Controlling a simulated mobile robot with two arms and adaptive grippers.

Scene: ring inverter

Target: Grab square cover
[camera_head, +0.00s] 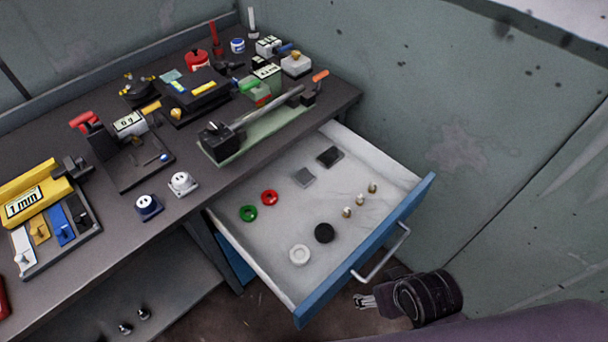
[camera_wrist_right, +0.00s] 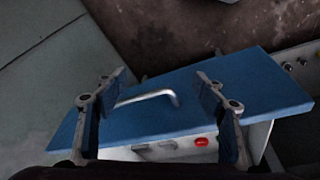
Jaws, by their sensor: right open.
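Two square covers lie flat in the open drawer (camera_head: 330,205): a dark one (camera_head: 330,157) and a grey one (camera_head: 304,177) near its back. My right gripper (camera_head: 366,301) is outside the drawer, in front of its blue front panel and below the handle (camera_head: 382,254). In the right wrist view my right gripper (camera_wrist_right: 162,78) is open and empty, with the blue panel and handle (camera_wrist_right: 150,98) seen between its fingers. My left gripper is out of view.
The drawer also holds a red ring (camera_head: 269,197), a green ring (camera_head: 248,213), a black disc (camera_head: 324,233), a white ring (camera_head: 299,255) and three small brass-tipped parts (camera_head: 360,199). The workbench (camera_head: 150,215) above is crowded with tools. The wall (camera_head: 450,130) stands beyond the drawer.

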